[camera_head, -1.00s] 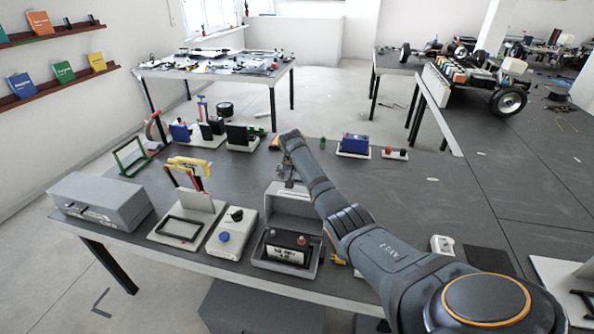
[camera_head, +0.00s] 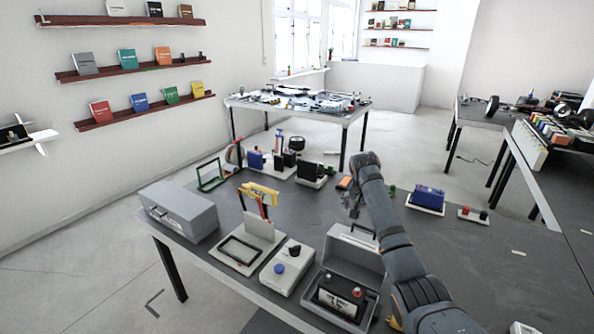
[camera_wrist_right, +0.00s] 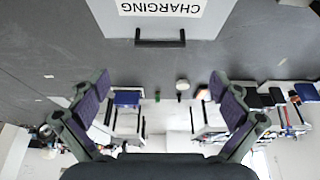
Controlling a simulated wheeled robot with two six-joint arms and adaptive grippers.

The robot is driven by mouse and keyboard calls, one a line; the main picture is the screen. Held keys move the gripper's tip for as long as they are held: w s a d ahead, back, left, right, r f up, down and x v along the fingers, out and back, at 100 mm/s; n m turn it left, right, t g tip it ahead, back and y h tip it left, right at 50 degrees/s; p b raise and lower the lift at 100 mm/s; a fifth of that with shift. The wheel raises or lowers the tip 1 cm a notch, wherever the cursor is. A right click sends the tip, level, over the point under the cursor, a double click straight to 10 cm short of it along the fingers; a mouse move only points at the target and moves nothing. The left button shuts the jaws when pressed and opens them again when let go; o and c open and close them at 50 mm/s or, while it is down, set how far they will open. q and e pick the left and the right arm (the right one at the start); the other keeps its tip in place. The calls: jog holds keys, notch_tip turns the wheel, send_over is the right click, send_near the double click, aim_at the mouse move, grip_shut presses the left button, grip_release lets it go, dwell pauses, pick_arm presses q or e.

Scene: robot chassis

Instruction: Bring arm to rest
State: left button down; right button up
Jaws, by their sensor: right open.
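My right arm reaches in from the lower right in the head view. Its gripper (camera_head: 352,204) hangs just beyond the open grey case (camera_head: 325,262), above the table (camera_head: 220,275). In the wrist view the two purple-padded fingers of the right gripper (camera_wrist_right: 160,82) are spread wide, with nothing between them. A grey surface marked "CHARGING" (camera_wrist_right: 200,25) with a dark handle (camera_wrist_right: 160,43) lies ahead of the fingers, apart from them. The case holds a black battery (camera_head: 340,297) with a red terminal. My left gripper is not in view.
A closed grey box (camera_head: 178,210), a stand with a yellow-topped tool (camera_head: 260,192) and a white unit with a blue knob (camera_head: 287,265) stand left of the case. A blue box (camera_head: 428,197) stands to the right. The table's far right is mostly bare.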

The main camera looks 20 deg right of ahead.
jog(key=s+a+f+n, duration=0.1)
jog(key=s+a+f, duration=0.2)
jog(key=f, duration=0.1)
jog(key=s+a+f+n, duration=0.2)
jog(key=s+a+f, duration=0.1)
jog(key=s+f, duration=0.1)
jog(key=s+a+f+n, duration=0.2)
jog(key=s+a+f, duration=0.1)
jog(key=s+f, duration=0.1)
jog(key=shift+f+y, duration=0.3)
jog(key=shift+f, duration=0.5)
jog(key=s+a+f+n+y, duration=0.1)
jog(key=s+a+n, duration=0.3)
jog(key=s, duration=0.8)
jog(key=s+a+n+y, duration=0.1)
jog(key=s+a+n, duration=0.1)
jog(key=s+a, duration=0.65)
jog(key=s+d+f, duration=0.2)
jog(key=d+f, duration=0.1)
jog(key=f, duration=1)
jog(key=s+d+f, duration=0.2)
jog(key=f, duration=1.1)
jog(key=s+d+f+g+b, duration=0.1)
jog(key=s+f, duration=1.7)
jog(key=s, duration=0.1)
jog(key=shift+d+f+m+g+b, duration=0.3)
jog(key=shift+d+f+g+b, duration=0.05)
jog(key=shift+f+g, duration=0.05)
